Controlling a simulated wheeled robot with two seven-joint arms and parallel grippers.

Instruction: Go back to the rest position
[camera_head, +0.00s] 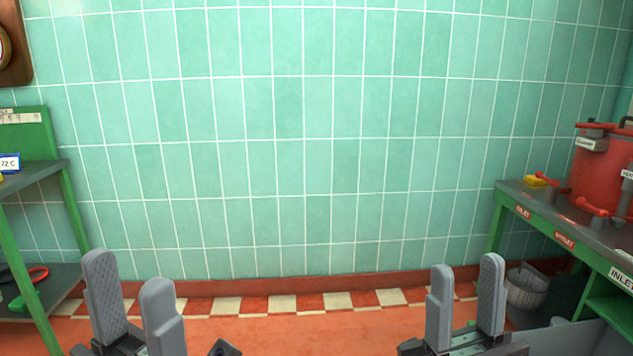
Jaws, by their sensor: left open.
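My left gripper (132,305) is at the bottom left of the head view. Its two grey fingers stand upright and apart, with nothing between them. My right gripper (465,300) is at the bottom, right of the middle. Its two grey fingers also stand upright and apart, with a clear gap and nothing between them. Both grippers are raised in front of me over the orange floor (290,338), touching nothing that I can see. The lower parts of both arms are cut off by the bottom edge.
A green-framed shelf (67,200) stands at the left. At the right is a green workbench (500,215) with a red vessel (600,165) and a yellow block (535,181). A grey bucket (526,285) stands by it. The floor before the tiled wall (290,140) is clear.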

